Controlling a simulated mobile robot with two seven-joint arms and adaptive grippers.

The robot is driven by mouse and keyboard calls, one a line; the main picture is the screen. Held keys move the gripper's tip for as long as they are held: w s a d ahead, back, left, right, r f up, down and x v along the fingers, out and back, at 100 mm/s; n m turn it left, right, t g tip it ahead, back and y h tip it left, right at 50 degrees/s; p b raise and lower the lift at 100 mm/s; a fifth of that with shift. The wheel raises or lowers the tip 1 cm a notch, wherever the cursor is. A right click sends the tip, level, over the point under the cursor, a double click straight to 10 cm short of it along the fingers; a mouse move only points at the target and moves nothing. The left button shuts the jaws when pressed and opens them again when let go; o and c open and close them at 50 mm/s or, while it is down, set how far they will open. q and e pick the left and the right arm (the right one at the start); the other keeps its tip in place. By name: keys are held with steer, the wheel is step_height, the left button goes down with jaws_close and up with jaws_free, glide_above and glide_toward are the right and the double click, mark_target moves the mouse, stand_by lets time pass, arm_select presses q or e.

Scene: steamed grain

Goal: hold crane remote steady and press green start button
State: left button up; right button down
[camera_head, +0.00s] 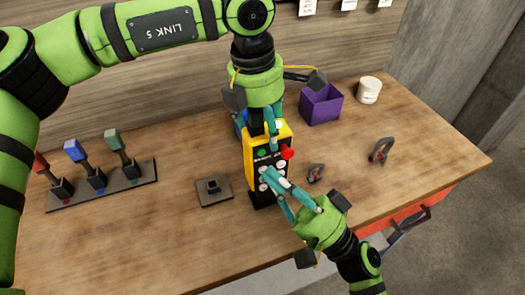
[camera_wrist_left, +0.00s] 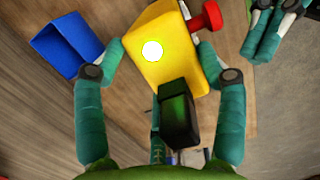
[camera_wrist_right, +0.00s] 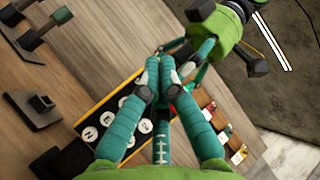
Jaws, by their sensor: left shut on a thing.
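The crane remote (camera_head: 265,163) is yellow with a black face and stands on the table. Its green button (camera_head: 262,153) shows near the top of the face, beside a red knob (camera_head: 288,152); white lettered buttons (camera_wrist_right: 90,133) sit lower. My left gripper (camera_head: 270,122) is shut on the remote's upper body from behind; in the left wrist view its fingers flank the yellow casing (camera_wrist_left: 160,45). My right gripper (camera_head: 266,176) has its fingers together in front of the face, below the green button. Contact cannot be told. In the right wrist view its fingers (camera_wrist_right: 158,62) hide part of the face.
A blue bin (camera_wrist_left: 68,47) stands beside the remote and a purple bin (camera_head: 321,104) behind it to the right. A white cup (camera_head: 369,90), two shackles (camera_head: 381,150), a small dark block on a plate (camera_head: 213,190) and a lever rack (camera_head: 103,185) stand around. The left front table is clear.

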arm_select(q)
steer(key=shift+s+f, duration=0.1)
steer(key=shift+f, duration=0.1)
arm_select(e)
steer(key=shift+s+d, duration=0.35)
steer(key=shift+s, duration=0.4)
steer(key=shift+s+d, duration=0.3)
steer(key=shift+s, duration=0.45)
arm_select(q)
steer(key=o, duration=1.8)
arm_select(e)
steer(key=shift+w, duration=0.1)
arm_select(q)
steer(key=shift+r, duration=0.1)
